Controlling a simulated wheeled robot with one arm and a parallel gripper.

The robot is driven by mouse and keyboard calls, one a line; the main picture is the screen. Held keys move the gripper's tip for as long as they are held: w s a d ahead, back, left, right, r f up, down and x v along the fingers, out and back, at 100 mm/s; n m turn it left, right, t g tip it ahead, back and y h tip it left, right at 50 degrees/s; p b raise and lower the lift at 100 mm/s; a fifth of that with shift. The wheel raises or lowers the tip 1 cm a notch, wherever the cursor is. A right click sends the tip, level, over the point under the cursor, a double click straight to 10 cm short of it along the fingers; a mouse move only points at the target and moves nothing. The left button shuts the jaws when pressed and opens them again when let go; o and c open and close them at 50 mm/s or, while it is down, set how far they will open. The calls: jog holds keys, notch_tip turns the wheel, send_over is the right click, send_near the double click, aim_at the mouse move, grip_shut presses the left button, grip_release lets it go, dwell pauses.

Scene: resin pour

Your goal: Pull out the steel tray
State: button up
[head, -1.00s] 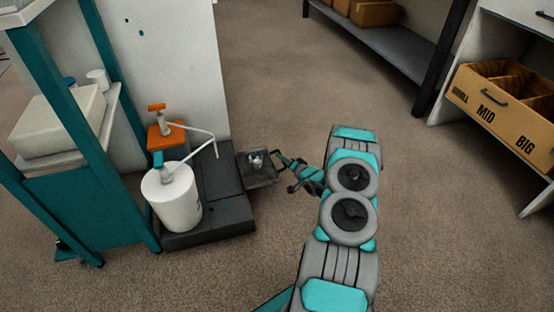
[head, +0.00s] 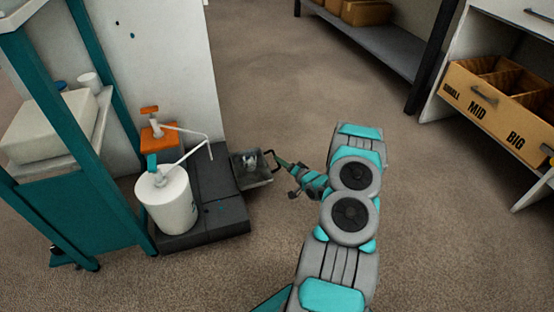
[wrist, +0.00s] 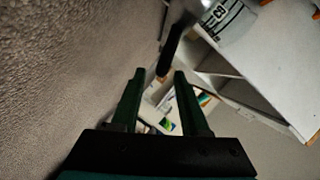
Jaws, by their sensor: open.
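The steel tray (head: 250,181) is a small dark grey open box at the right side of the dark base block, with a dark handle (head: 271,160) on its right side. A small grey-white item (head: 250,160) sits in it. My gripper (head: 278,157) is just right of the handle. In the wrist view my gripper (wrist: 160,72) is open, its two dark green fingers apart. A dark bar (wrist: 176,46), perhaps the handle, ends just beyond the fingertips. A grey cylinder with black markings (wrist: 225,20) shows behind it. I cannot tell whether the fingers touch the handle.
A white bucket (head: 167,205) and an orange container (head: 160,138), both with pump spouts, stand on the dark block (head: 215,222). A teal-framed rack (head: 60,115) stands left. A labelled bin (head: 487,117) is at right.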

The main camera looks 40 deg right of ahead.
jog(key=shift+v, duration=1.9)
